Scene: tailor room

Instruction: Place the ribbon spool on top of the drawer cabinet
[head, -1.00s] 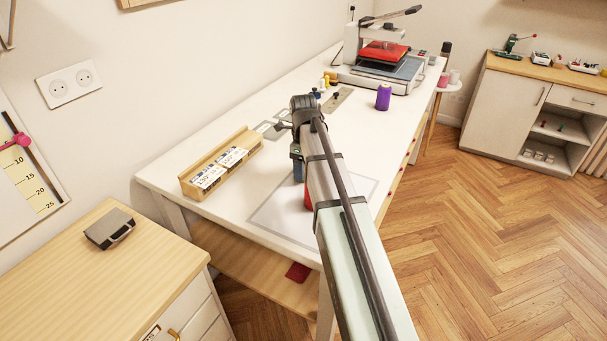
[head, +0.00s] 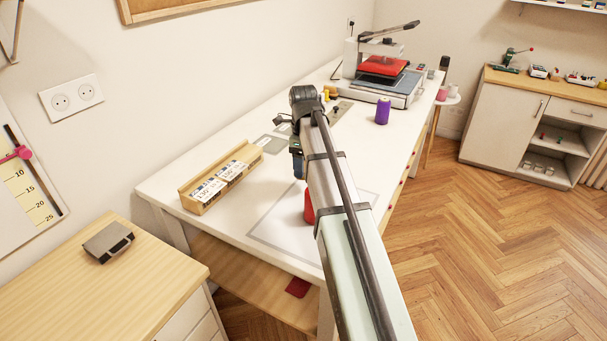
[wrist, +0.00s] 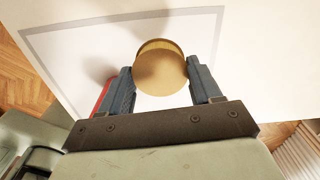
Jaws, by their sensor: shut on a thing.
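In the wrist view, my gripper (wrist: 160,88) is shut on a round tan piece, which looks like the ribbon spool (wrist: 160,70), seen end-on between the fingers. It appears above the white table, against the grey-outlined rectangle. In the head view, my gripper (head: 297,160) is over the table, with its fingers mostly hidden by my arm; the spool cannot be made out there. The drawer cabinet (head: 60,300) is at the lower left, with a pale wooden top and white drawer fronts. My gripper is beyond it, to the right.
A dark grey case (head: 108,242) lies on the cabinet top, leaving bare wood around it. A wooden box of labelled cards (head: 222,180) stands on the table (head: 165,185) between gripper and cabinet. A red object (head: 308,207) sits partly behind my arm.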

